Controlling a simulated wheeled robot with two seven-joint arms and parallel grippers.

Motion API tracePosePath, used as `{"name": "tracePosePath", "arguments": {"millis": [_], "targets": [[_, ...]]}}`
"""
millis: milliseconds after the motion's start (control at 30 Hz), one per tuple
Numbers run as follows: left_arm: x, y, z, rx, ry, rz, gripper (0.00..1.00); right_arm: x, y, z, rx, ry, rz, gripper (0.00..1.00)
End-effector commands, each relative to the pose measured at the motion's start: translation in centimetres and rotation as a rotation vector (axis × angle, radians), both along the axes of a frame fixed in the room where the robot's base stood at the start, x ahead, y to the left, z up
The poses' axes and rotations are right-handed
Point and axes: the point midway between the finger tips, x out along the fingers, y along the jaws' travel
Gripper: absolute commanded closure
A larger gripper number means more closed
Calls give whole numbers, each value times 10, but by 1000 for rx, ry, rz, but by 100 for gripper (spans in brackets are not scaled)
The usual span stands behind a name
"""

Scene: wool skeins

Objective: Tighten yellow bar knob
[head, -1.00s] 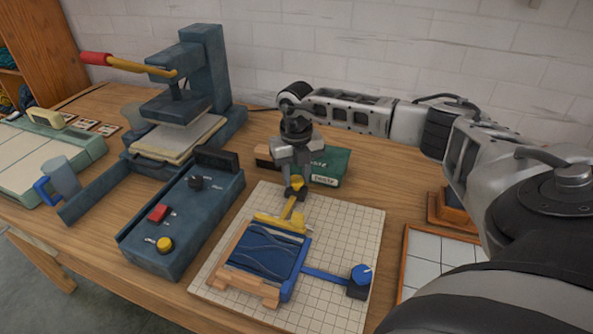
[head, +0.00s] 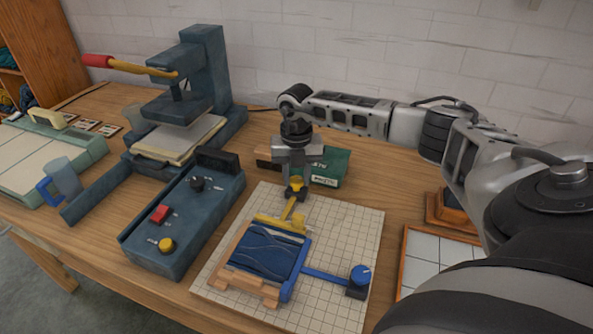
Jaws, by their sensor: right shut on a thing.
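The wooden frame (head: 222,279) lies on a white gridded board (head: 341,228), with blue wavy material (head: 262,249) inside it. A yellow bar (head: 280,225) lies along its far edge, and its short arm runs away from the frame to a yellow knob (head: 296,187). A blue bar (head: 322,275) on the near right side leads to a blue knob (head: 360,275). My right gripper (head: 296,184) points down from above and is shut on the yellow knob; its fingers partly hide the knob. My left gripper is not in view.
A dark press with a red-tipped lever (head: 97,60) and a control box (head: 184,215) stand on the left. A green box (head: 329,167) sits just behind my right gripper. A clear cup with a blue handle (head: 64,178) and a wood-edged tile tray (head: 424,262) flank the work area.

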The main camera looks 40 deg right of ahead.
Motion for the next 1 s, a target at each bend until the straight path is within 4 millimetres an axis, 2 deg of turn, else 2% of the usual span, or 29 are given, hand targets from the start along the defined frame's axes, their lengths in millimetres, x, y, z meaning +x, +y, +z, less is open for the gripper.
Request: {"name": "tracePosePath", "arguments": {"millis": [33,67,100,133,433,567,667,1000], "targets": [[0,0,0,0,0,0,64,3,-2,3,-2,-10,-4,91],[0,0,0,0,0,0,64,3,-2,3,-2,-10,-4,62],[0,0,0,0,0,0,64,2,-2,3,-2,-10,-4,51],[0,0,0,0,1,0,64,2,-2,3,-2,-9,-4,46],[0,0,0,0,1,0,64,1,-1,2,-1,-4,-1,46],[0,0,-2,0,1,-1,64,2,-1,13,-1,-7,-1,46],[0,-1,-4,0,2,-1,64,2,-1,30,-2,-9,0,46],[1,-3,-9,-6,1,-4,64,1,-1,112,-1,-11,-1,46]]}}
